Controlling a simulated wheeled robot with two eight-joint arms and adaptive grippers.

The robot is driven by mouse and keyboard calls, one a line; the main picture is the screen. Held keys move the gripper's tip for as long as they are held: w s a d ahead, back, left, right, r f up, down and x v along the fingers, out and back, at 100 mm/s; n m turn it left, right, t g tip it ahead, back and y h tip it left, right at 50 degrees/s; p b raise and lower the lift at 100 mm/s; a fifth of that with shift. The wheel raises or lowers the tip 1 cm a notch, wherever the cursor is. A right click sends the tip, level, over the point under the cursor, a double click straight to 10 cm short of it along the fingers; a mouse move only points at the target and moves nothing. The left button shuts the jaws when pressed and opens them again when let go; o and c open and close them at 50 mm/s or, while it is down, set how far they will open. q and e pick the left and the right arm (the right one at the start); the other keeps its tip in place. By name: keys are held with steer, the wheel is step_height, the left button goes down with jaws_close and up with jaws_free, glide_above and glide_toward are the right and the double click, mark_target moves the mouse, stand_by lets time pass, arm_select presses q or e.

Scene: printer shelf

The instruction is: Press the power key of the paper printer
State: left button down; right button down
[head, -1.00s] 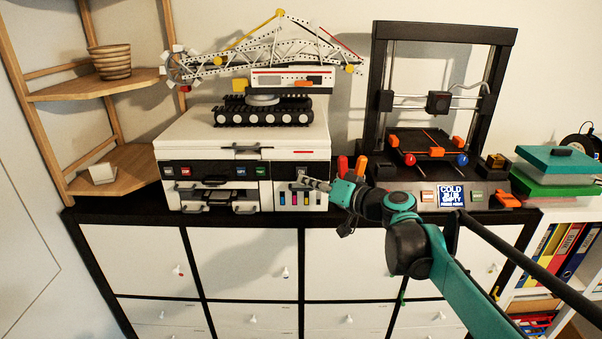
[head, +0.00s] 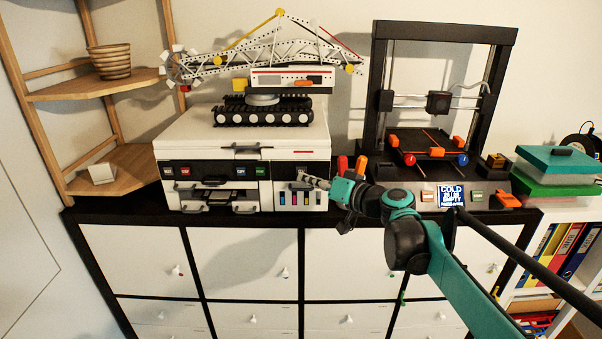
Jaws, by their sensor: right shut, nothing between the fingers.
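The white paper printer (head: 222,144) stands on the dark cabinet top at the left, with a black front strip of keys. A red key (head: 185,171), a blue key (head: 241,171) and a green key (head: 261,171) show on the strip. A dark panel with a grey key (head: 303,172) sits at the strip's right end, above the coloured ink slots (head: 296,199). My right gripper (head: 304,180) is shut and empty, its tips just in front of this right panel, at or just below the grey key. Whether they touch it I cannot tell. My left gripper is not in view.
A toy crane (head: 265,85) stands on the printer. A 3D printer (head: 440,172) with a lit screen is to the right, behind my right arm. Red and orange tool handles (head: 343,164) stand between the printers. The cabinet (head: 240,250) is below.

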steer(key=shift+w, duration=0.1)
stand_by(0.4)
steer(key=shift+s, duration=0.65)
steer(key=s, duration=0.6)
steer(key=shift+p, duration=0.3)
